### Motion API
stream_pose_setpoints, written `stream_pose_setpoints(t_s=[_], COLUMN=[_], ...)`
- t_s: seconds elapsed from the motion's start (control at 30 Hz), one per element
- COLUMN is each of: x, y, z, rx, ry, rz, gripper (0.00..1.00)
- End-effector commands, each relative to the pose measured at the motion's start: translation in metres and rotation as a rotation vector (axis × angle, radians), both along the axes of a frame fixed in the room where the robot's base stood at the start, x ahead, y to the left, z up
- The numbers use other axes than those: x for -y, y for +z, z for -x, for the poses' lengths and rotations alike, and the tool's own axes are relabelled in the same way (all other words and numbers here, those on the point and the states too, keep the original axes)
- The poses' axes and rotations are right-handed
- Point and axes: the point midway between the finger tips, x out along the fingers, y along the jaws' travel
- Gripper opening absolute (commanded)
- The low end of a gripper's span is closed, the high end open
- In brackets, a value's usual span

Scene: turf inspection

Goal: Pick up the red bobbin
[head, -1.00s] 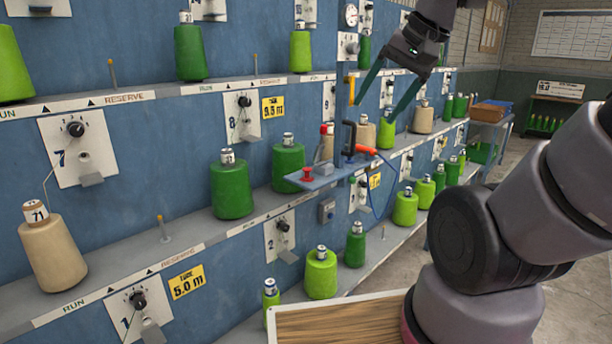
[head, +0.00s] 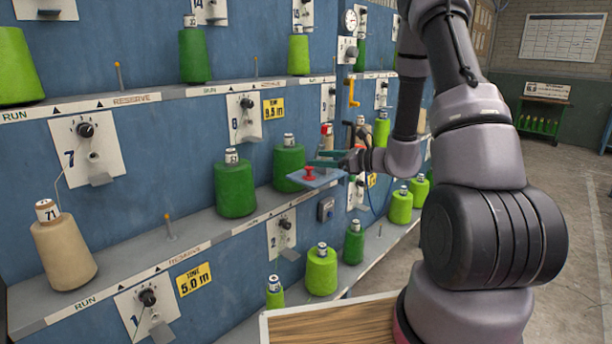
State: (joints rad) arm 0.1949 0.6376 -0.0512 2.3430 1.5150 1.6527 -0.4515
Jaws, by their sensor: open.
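The red bobbin (head: 309,174) is a small spool shape standing upright on a little blue-grey shelf (head: 325,181) that juts from the rack in the head view. My gripper (head: 322,158) has teal fingers pointing left. It is open and appears just above and to the right of the bobbin in the picture. Nothing shows between the fingers. Whether the fingertips are over the bobbin or behind it is hard to tell. My wrist and arm hide part of the rack to the right.
Green cones (head: 235,190) and a beige cone (head: 63,250) stand on the rack's shelves (head: 205,235). A yellow crank (head: 353,92) is above the small shelf. A wooden board (head: 330,322) lies in front. Floor is open at right.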

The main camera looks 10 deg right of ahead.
Motion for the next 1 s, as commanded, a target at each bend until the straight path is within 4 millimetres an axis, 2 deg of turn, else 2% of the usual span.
stream_pose_setpoints(t_s=[0.03,0.1,0.2,0.3,0.6,0.87,1.0], x=[0.012,0.027,0.042,0.047,0.022,0.009,-0.004], y=[-0.021,-0.041,-0.060,-0.069,-0.076,-0.077,-0.077], z=[-0.008,-0.017,-0.023,-0.028,-0.063,-0.081,-0.099], rx=[-0.030,-0.052,-0.073,-0.080,-0.079,-0.078,-0.079], ry=[-0.064,-0.143,-0.220,-0.255,-0.256,-0.254,-0.254], rz=[-0.026,-0.052,-0.073,-0.081,-0.080,-0.081,-0.082], gripper=[0.74,0.74,0.74,0.74,0.74,0.74,0.74])
